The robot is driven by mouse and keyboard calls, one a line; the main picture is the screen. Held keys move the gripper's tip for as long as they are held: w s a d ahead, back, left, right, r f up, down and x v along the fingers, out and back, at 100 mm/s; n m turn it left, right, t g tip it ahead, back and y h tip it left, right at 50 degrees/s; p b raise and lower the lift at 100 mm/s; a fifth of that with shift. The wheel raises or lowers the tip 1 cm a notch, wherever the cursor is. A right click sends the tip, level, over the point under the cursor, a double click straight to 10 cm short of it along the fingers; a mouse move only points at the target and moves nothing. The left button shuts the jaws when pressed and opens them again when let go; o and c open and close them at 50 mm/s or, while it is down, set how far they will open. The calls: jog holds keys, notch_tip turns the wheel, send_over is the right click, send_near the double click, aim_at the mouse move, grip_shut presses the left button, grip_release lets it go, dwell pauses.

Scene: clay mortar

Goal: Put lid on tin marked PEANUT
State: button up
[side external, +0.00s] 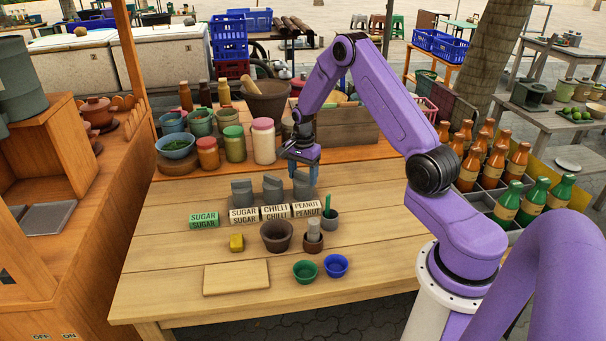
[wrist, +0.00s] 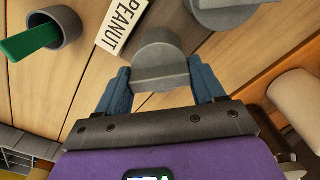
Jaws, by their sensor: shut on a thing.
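Three grey tins stand in a row behind label blocks in the side view: one behind SUGAR (side external: 241,193), one behind CHILLI (side external: 272,190) and the PEANUT tin (side external: 302,188). The white PEANUT label (side external: 307,209) is in front of that tin, and also shows in the wrist view (wrist: 120,22). My gripper (side external: 303,174) points down over the PEANUT tin. In the wrist view its blue fingers (wrist: 162,90) are closed on either side of a grey round-edged piece (wrist: 160,58). I cannot tell whether this piece is the lid or the tin's body.
A grey cup with a green handle (side external: 330,220) stands close right of the PEANUT label. A dark bowl (side external: 277,236) and a board (side external: 236,278) are nearer the front. Jars (side external: 264,141) stand behind the tins.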

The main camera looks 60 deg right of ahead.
jog(key=shift+f, duration=0.1)
jog(key=o, duration=1.1)
jog(key=shift+o, duration=0.2)
jog(key=shift+r, duration=3.55)
notch_tip(320, 180, up, 5)
